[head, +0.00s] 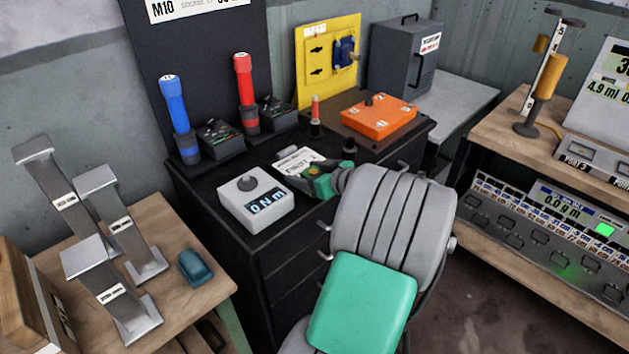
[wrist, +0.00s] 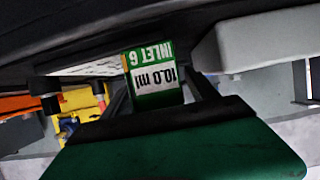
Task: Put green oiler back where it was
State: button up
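In the wrist view a green piece with a white label reading "INLET 6" and "10.0 ml", which looks like the green oiler (wrist: 143,62), sits between the two dark fingers of my gripper (wrist: 160,92). The fingers appear closed on its sides. In the head view my gripper (head: 322,186) is over the right part of the black cabinet top, beside a printed card. Green and orange parts show there, but the oiler's full shape is hidden by my arm.
On the black cabinet (head: 205,205) stand a blue tool (head: 174,103), a red tool (head: 244,82), a grey "0 N m" box (head: 256,205) and a small red-tipped item (head: 316,115). An orange box (head: 378,117) stands behind. A bench with meters (head: 560,225) is at right.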

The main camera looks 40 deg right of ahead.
jog(key=c, duration=1.4)
grip_shut()
jog(key=shift+r, duration=0.15)
